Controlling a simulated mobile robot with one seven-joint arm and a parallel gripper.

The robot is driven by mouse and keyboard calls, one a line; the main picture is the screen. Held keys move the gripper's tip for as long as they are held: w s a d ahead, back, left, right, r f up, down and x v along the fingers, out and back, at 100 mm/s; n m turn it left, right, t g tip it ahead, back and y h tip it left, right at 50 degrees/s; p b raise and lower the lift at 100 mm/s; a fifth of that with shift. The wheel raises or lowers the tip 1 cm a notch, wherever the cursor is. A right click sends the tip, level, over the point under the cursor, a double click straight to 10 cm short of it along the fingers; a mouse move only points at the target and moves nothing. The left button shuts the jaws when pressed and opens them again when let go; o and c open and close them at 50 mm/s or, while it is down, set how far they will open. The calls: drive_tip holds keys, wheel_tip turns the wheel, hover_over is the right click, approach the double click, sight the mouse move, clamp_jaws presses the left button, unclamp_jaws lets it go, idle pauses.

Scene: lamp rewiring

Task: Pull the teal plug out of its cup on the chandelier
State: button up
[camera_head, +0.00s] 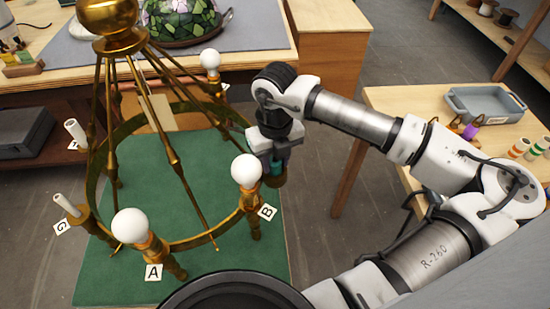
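The brass chandelier (172,158) stands on a green mat, with cups around its ring. Some cups hold white globe bulbs, and white letter tags hang beside several cups. The teal plug (277,168) shows low between the fingers of my gripper (272,162), at the right side of the ring behind the bulb of cup B (267,212). A brown cup (276,181) shows just under the plug. My gripper points down with its fingers around the plug's upper part. Whether they press on it is too small to tell. The plug's top is hidden by the gripper.
The green mat (100,282) lies under the chandelier. A bulb (246,170) stands close to the left of my gripper. A wooden table at right holds a grey tray (485,103), a purple item (470,131) and striped cylinders (519,148). A stained-glass shade (180,18) sits behind.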

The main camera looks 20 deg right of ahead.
sight(275, 161)
drive_tip(key=shift+c, duration=0.8)
drive_tip(key=shift+r, duration=0.2)
drive_tip(key=shift+r+p, duration=0.7)
drive_tip(key=shift+r, duration=1.45)
drive_tip(key=shift+f, duration=0.1)
